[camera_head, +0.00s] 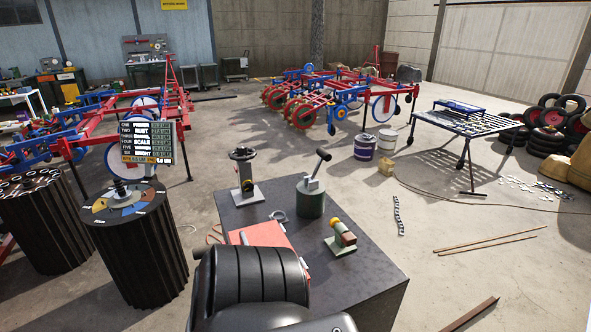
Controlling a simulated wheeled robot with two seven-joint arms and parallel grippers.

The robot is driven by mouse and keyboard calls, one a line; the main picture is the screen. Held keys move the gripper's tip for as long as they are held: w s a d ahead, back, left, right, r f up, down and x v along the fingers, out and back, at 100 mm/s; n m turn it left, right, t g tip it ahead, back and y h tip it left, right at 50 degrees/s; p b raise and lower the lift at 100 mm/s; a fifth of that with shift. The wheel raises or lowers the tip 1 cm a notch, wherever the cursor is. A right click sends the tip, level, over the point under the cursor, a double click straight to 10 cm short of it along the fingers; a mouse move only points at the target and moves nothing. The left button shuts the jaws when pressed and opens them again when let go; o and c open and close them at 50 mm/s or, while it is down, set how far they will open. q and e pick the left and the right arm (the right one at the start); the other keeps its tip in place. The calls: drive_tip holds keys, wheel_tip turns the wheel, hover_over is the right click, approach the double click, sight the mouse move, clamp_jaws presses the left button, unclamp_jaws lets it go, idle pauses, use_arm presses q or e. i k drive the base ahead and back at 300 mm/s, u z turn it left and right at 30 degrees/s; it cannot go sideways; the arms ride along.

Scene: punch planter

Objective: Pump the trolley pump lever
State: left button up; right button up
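A green cylindrical pump body (311,204) stands on the dark grey top of the trolley (365,285). A grey lever (316,172) with a black grip rises from it, tilted up and to the right. Nothing touches the lever. Neither gripper can be made out. A large black ribbed shape, seemingly part of my own arm, fills the bottom middle and hides the near left part of the trolley top.
A grey stand with a black wheel (243,176) and a small green, red and yellow device (342,237) flank the pump. A red plate (270,238) lies in front. A ribbed black drum (140,260) stands left.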

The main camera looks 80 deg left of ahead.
sight(323, 154)
drive_tip(key=u, duration=2.8)
drive_tip(key=i, duration=0.35)
drive_tip(key=u, duration=0.2)
drive_tip(key=k, duration=0.5)
drive_tip(key=u, duration=0.35)
